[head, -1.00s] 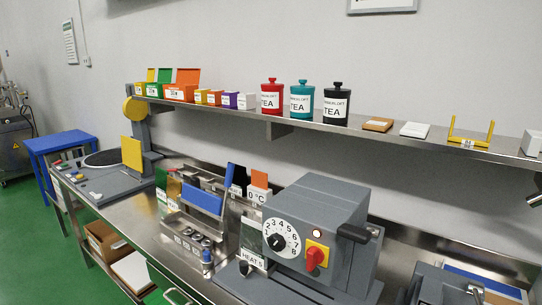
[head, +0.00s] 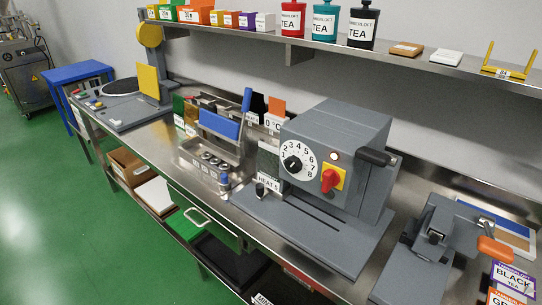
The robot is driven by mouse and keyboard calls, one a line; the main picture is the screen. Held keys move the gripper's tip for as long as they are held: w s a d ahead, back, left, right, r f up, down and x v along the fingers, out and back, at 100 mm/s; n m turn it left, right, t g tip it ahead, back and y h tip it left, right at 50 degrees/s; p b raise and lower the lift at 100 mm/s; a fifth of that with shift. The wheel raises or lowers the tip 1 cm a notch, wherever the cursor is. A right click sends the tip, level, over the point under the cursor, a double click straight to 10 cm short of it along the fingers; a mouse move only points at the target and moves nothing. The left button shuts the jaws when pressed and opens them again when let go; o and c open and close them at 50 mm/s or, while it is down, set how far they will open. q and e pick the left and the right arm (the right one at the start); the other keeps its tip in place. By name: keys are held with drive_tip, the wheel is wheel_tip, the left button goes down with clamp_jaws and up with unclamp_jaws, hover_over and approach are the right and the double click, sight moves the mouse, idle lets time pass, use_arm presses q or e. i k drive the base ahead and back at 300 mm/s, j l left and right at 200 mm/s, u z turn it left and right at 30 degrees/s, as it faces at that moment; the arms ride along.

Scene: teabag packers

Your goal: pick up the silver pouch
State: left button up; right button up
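I cannot make out a silver pouch in the head view. Neither of my grippers is in view. The steel workbench (head: 150,143) runs from the upper left to the lower right. A grey machine (head: 335,135) with a numbered dial and a red knob stands on it, with a label reading HEAT 5 at its left side.
A wall shelf (head: 270,45) holds small boxes and tea canisters (head: 325,22). Left of the machine stand a steel rack (head: 215,150) and a grey station with a yellow plate (head: 149,82). An orange-handled device (head: 440,230) and tea labels (head: 512,277) are at right. Green floor (head: 60,210) is clear.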

sight(266, 164)
drive_tip(key=i+j+z, duration=0.1)
drive_tip(key=z, duration=0.25)
drive_tip(key=j+z, duration=0.35)
drive_tip(key=i+j+z, duration=0.1)
drive_tip(key=j+z, duration=0.15)
drive_tip(key=z, duration=0.15)
drive_tip(key=j+z, duration=0.2)
drive_tip(key=j, duration=0.65)
drive_tip(key=j+z, duration=0.2)
drive_tip(key=j, duration=0.65)
drive_tip(key=k+j+z, duration=0.2)
drive_tip(key=j, duration=0.6)
drive_tip(key=i+j, duration=0.05)
drive_tip(key=i, duration=0.05)
